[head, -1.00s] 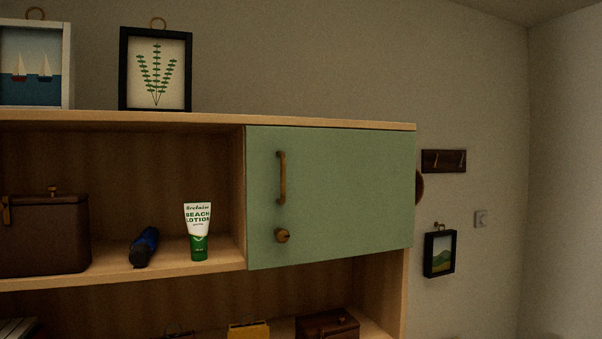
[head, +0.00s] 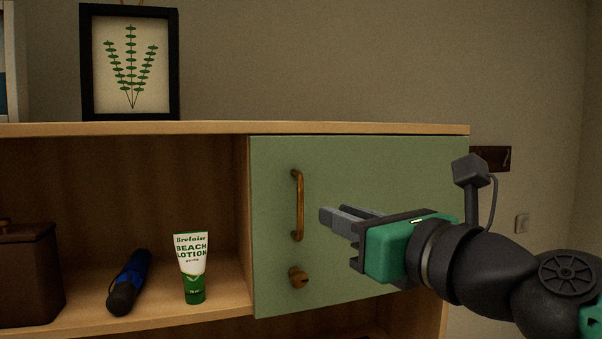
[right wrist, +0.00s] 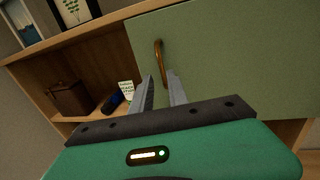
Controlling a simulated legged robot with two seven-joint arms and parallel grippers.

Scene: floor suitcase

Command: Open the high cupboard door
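The green cupboard door (head: 350,165) is shut, flush in the wooden shelf unit. Its upright brass handle (head: 298,205) is near the door's left edge, with a round brass knob (head: 298,277) below it. My right gripper (head: 335,214) is in front of the door, just right of the handle, with its fingers pointing left. In the right wrist view its two fingers (right wrist: 160,90) are apart and empty, and the handle (right wrist: 159,62) shows beyond them, not touched as far as I can see. My left gripper is not in view.
Left of the door an open shelf holds a lotion tube (head: 192,268), a dark blue bottle-like object (head: 128,283) and a brown case (head: 27,274). A framed plant picture (head: 130,62) stands on top. A dark hook rack (head: 490,158) hangs on the wall at right.

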